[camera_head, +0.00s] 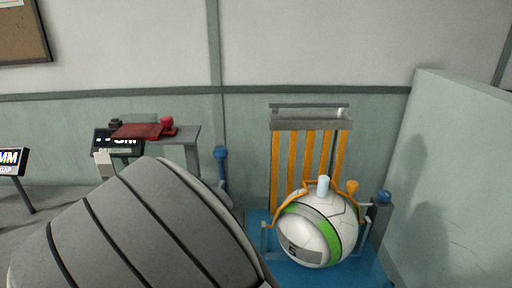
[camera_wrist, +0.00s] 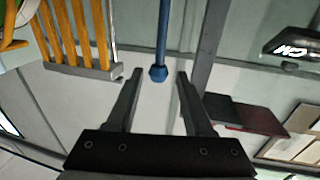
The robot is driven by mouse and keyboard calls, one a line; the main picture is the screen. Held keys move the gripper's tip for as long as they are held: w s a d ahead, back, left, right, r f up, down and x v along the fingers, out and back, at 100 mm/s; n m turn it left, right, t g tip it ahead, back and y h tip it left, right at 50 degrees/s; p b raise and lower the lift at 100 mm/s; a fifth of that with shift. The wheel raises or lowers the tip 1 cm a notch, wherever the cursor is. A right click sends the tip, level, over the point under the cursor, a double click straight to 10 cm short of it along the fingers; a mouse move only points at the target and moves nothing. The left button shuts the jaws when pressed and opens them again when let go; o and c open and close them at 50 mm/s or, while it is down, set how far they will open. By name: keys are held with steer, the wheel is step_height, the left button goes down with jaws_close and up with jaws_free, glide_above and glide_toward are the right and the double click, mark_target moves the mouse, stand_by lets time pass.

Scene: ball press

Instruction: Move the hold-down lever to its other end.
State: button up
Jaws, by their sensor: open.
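A blue lever (camera_head: 222,165) with a round knob stands upright left of the ball press in the head view. In the wrist view a blue lever (camera_wrist: 163,35) runs down from the top edge, its knob between or just beyond my fingertips. My gripper (camera_wrist: 159,77) is open, with a finger on each side of that knob and no contact visible. An orange knob (camera_head: 352,187) and another blue knob (camera_head: 384,196) are at the press's right. The frames do not label which is the hold-down lever. My gripper is hidden in the head view.
A white and green ball (camera_head: 317,232) sits in the press on a blue base (camera_head: 290,275), before orange slats (camera_head: 291,165). A grey stand (camera_head: 187,133) holds red items at left. A pale panel (camera_head: 450,170) closes the right side.

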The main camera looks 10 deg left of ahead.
mark_target(224, 158)
steer(key=w, duration=1.4)
steer(key=shift+w+b, duration=0.1)
steer(key=shift+b, duration=0.3)
jaws_close()
stand_by(0.5)
